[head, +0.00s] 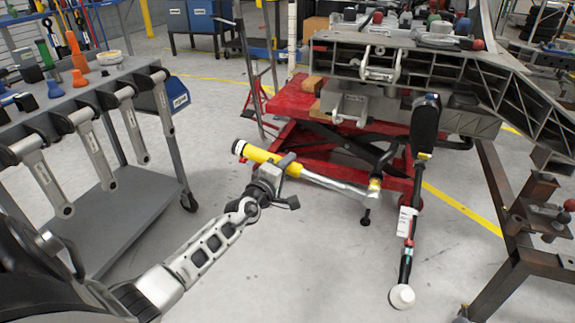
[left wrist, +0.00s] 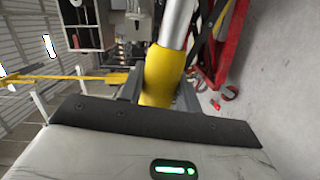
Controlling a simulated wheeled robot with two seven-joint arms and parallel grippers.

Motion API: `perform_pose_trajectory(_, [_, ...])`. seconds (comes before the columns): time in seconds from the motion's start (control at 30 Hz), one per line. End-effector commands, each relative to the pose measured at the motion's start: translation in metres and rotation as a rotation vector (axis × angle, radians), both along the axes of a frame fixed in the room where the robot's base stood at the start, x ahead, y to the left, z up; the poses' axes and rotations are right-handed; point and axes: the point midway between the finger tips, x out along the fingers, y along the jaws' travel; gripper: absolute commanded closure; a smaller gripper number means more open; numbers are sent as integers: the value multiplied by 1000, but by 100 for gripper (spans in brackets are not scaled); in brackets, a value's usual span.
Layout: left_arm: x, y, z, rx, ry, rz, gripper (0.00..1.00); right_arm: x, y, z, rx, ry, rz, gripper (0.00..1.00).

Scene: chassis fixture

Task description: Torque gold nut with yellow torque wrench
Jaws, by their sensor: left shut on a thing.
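The yellow torque wrench (head: 325,181) has a yellow handle and a silver shaft. My left gripper (head: 278,170) is shut on the handle near where the shaft begins. The wrench is held in the air in front of the red cart, its shaft running right. The left wrist view shows the yellow handle (left wrist: 162,76) between the fingers, with the silver shaft beyond. A small gold piece (head: 375,184) shows at the shaft's right end; I cannot tell whether it is the gold nut or part of the wrench. My right gripper is out of view.
A red lift cart (head: 296,100) stands behind the wrench, under the grey chassis frame (head: 470,72). A long black tool (head: 408,235) with a white round end is at right. A grey tool cart (head: 130,215) is at left. The floor in front is clear.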

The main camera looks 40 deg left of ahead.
Motion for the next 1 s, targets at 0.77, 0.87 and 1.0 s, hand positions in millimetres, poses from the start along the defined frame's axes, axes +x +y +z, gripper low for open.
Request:
perform_pose_trajectory(0.77, [-16,-4,7,2,-11,3,100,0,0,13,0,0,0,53])
perform_pose_trajectory(0.87, [-21,-5,7,2,-11,2,100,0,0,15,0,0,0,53])
perform_pose_trajectory(1.0, [-28,-7,7,2,-12,3,100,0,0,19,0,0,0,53])
